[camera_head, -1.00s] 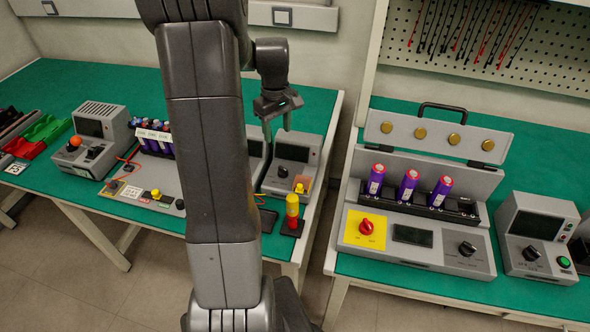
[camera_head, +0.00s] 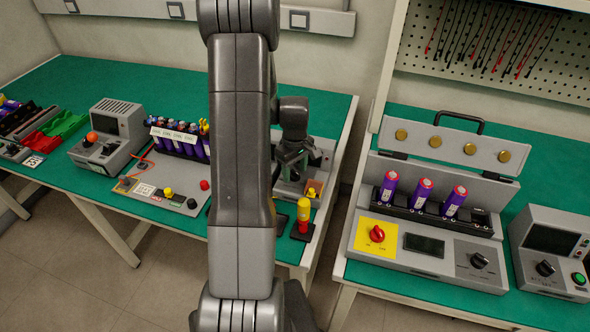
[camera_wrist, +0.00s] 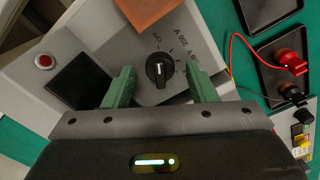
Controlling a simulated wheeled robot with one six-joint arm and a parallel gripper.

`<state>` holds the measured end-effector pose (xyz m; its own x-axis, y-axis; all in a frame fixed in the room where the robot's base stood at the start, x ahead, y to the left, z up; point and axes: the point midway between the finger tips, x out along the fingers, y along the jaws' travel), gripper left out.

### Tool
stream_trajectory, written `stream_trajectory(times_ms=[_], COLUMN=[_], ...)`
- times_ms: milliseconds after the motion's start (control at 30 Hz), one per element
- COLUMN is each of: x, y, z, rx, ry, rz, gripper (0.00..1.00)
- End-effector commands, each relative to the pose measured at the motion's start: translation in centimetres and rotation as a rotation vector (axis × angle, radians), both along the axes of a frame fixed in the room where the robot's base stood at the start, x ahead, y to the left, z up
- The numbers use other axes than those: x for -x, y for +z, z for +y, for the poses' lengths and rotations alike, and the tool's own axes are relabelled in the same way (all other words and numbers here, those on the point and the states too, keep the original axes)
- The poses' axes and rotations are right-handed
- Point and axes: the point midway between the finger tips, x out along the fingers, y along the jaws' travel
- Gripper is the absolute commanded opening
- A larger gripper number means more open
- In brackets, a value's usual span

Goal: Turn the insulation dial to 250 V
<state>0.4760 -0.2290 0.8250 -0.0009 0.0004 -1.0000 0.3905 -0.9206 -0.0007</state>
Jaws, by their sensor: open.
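The insulation dial (camera_wrist: 159,71) is a black round knob with a white pointer line on a grey panel, with a printed scale around it that includes "250 V" and "OFF". In the wrist view my gripper (camera_wrist: 161,88) is open, with one green finger on each side of the dial and a gap to it on both sides. I cannot tell how far the fingertips are above the panel. In the head view my gripper (camera_head: 292,165) is over the grey tester at the right end of the left bench, and the dial is hidden there.
A red button (camera_wrist: 45,62) and a dark screen (camera_wrist: 80,82) are on the tester. Dark trays with red and black plugs (camera_wrist: 291,62) are at right. A yellow-red beacon (camera_head: 303,214) stands near the bench edge.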

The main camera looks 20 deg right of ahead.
Motion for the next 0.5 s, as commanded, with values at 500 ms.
stream_trajectory(times_ms=[500], x=[-0.01], y=[-0.53], z=[-0.01], rx=[0.001], ry=[0.0], rz=[-0.001], gripper=[0.24])
